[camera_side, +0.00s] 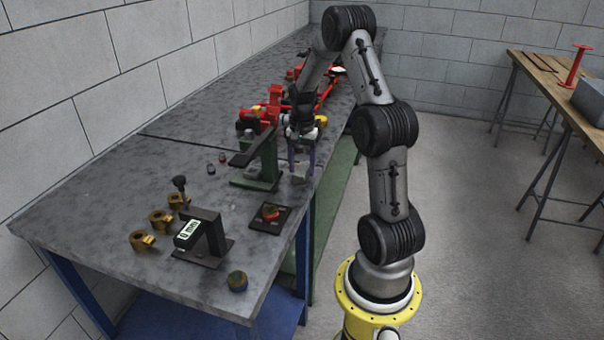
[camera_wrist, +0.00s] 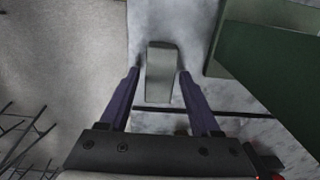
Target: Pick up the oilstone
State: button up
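A grey rectangular block, which looks like the oilstone (camera_wrist: 161,60), lies on the grey bench top in the wrist view. Its long side points away from my gripper. My gripper (camera_wrist: 159,73) has its two purple fingers spread, one on each side of the block, with a gap visible on both sides. Whether the fingertips are level with the block or above it is hard to tell. In the side view my gripper (camera_side: 302,172) points down over the bench's right edge area, and the block is too small there to make out clearly.
A green stand (camera_side: 262,165) is close beside my gripper, also large at right in the wrist view (camera_wrist: 270,65). Red pump parts (camera_side: 272,105) stand behind. A black-framed gauge (camera_side: 205,235), brass fittings (camera_side: 142,240) and a dark square plate (camera_side: 269,219) lie nearer the front.

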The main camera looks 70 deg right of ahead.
aim_at(302, 169)
grip_shut()
jog(key=shift+r, duration=0.15)
jog(key=shift+r, duration=0.5)
notch_tip(302, 169, up, 2)
jog(key=shift+s+a+r, duration=0.1)
jog(key=shift+r, duration=0.15)
jog(key=s+a+r, duration=0.8)
jog(key=a+r, duration=0.1)
jog(key=a, duration=0.1)
jog(key=shift+s+a+r, duration=0.15)
jog(key=shift+s+a, duration=0.2)
